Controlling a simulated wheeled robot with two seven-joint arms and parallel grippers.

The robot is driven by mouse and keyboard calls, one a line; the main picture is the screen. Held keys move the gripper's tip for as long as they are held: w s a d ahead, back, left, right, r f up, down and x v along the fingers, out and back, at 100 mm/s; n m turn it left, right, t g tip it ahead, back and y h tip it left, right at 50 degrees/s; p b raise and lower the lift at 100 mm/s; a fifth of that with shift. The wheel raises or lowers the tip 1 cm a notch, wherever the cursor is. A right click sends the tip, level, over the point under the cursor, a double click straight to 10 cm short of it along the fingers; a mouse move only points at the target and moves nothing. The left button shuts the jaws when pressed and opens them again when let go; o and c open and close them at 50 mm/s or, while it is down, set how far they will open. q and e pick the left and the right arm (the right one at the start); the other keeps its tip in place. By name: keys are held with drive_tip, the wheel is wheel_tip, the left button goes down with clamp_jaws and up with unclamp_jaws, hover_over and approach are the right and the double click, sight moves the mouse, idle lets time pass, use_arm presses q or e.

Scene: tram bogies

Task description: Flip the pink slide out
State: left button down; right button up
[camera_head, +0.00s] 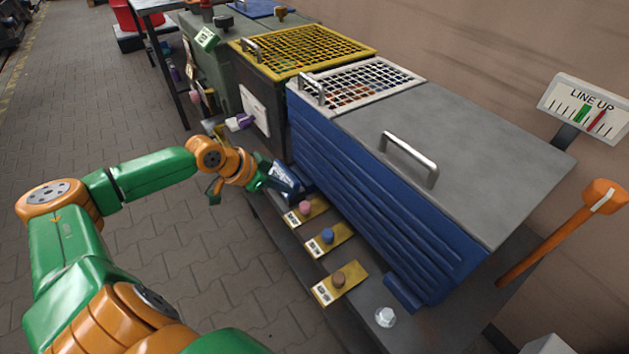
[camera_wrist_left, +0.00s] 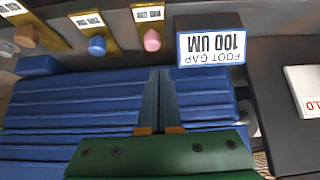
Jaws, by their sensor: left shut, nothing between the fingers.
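The pink slide is a brass plate (camera_head: 306,217) with a pink knob (camera_head: 305,207) and a white label, on the dark ledge below the blue ribbed housing. The knob also shows at the top of the left wrist view (camera_wrist_left: 151,40). My left gripper (camera_head: 276,183) is just left of and beyond the pink slide, beside the block labelled "FOOT GAP 100 UM" (camera_wrist_left: 210,45). In the left wrist view its fingers (camera_wrist_left: 160,75) are together and empty, apart from the pink knob. My right gripper is out of view.
Similar plates with a blue knob (camera_head: 327,236) and a brown knob (camera_head: 338,278) lie nearer on the ledge. A hex bolt (camera_head: 385,317) is at its near end. The blue housing (camera_head: 375,190) rises to the right; the paved floor (camera_head: 150,120) at left is open.

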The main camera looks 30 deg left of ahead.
sight(308, 202)
use_arm(q)
drive_tip(key=x, duration=0.3)
drive_tip(key=b+x, duration=0.1)
drive_tip(key=x, duration=0.1)
drive_tip(key=d+x, duration=0.1)
drive_tip(key=x, duration=0.2)
drive_tip(key=shift+w+f+b, duration=0.15)
drive_tip(key=shift+b, duration=0.15)
drive_tip(key=shift+w+d+f, duration=0.15)
drive_tip(key=shift+w+f, duration=0.15)
drive_tip(key=shift+f, duration=0.05)
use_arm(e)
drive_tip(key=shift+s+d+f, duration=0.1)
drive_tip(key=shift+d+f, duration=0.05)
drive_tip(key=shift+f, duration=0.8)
